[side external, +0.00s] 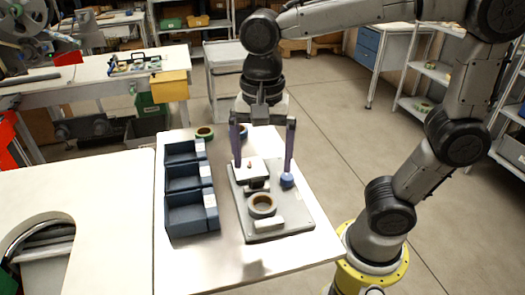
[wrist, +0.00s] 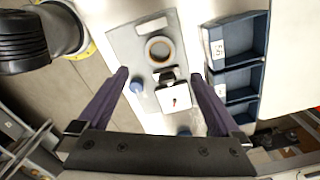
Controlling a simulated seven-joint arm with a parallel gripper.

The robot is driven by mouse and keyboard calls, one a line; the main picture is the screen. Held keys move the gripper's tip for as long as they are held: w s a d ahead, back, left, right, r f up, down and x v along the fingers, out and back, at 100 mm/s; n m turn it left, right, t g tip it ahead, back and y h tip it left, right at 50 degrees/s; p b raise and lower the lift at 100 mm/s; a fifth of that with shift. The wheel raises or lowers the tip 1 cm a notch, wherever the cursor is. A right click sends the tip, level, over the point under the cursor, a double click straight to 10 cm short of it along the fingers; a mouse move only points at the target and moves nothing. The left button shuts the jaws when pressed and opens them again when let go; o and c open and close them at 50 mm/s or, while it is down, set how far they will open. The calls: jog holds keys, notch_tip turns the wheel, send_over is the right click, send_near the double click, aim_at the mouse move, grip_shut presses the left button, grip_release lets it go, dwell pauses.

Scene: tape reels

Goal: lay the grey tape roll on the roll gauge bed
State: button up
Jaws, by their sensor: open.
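The grey tape roll (side external: 262,211), with a tan core, lies flat on the grey plate of the roll gauge (side external: 287,210). It sits between a black part and a pale block; it also shows in the wrist view (wrist: 149,53), on the gauge plate (wrist: 124,40). My gripper (side external: 262,169) is open and empty, its two purple fingers pointing down over the gauge's far half. In the wrist view, my gripper (wrist: 160,76) has its fingertips wide apart, on either side of the white box and black part, with the roll beyond them.
A white box (side external: 246,171) with a red mark and a blue knob (side external: 287,180) stand on the gauge. Several blue bins (side external: 188,190) line its left. The table's front is clear.

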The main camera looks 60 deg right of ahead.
jog(key=s+d+f+n+t, duration=0.1)
jog(key=s+d+n+t, duration=0.4)
jog(key=n, duration=0.8)
jog(key=shift+s+d+n+t, duration=0.3)
jog(key=shift+s+d, duration=0.85)
jog(key=shift+d, duration=0.2)
jog(key=shift+c, duration=0.2)
